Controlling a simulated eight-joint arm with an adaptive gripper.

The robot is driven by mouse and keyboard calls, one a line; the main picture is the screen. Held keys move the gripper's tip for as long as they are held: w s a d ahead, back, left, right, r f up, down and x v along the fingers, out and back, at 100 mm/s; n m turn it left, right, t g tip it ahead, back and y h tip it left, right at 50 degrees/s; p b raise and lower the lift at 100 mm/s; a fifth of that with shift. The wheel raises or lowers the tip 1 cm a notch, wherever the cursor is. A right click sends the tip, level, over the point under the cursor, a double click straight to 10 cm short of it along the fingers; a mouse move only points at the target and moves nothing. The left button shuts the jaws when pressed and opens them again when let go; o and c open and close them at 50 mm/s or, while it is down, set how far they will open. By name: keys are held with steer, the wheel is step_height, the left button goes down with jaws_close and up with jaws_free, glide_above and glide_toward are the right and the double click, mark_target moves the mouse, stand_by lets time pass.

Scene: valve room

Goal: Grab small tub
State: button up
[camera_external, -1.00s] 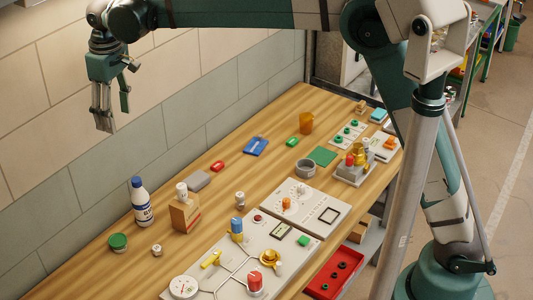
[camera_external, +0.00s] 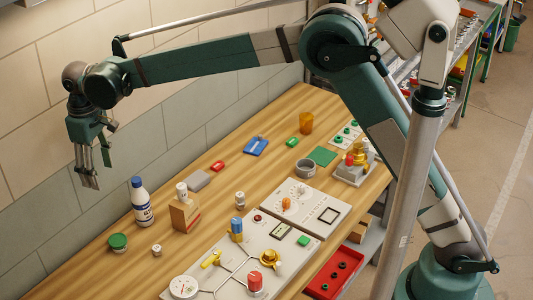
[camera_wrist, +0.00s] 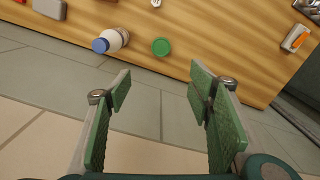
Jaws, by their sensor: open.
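The small tub (camera_external: 118,242) with a green lid stands upright on the wooden bench at the left end in the external view. Its round green lid also shows in the wrist view (camera_wrist: 161,47), ahead of and between my fingers. My gripper (camera_external: 92,176) is open and empty, hanging above and behind the bench's left end, near the wall. In the wrist view the two green finger pads of my gripper (camera_wrist: 162,100) are spread wide, with only wall and floor tones between them. The tub is apart from my fingers.
A white bottle with a blue cap (camera_external: 141,203) stands right of the tub. A small white knob-like item (camera_external: 157,250) sits close by. Tiled wall (camera_external: 50,240) runs behind the bench.

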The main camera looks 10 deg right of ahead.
glide_above(118, 239)
step_height(118, 239, down, 22)
steer(key=shift+r, duration=0.25)
steer(key=shift+f, duration=1.3)
steer(key=shift+a+f+p, duration=0.1)
steer(key=shift+f+p, duration=0.3)
steer(key=shift+f, duration=2.15)
steer(key=c, duration=0.8)
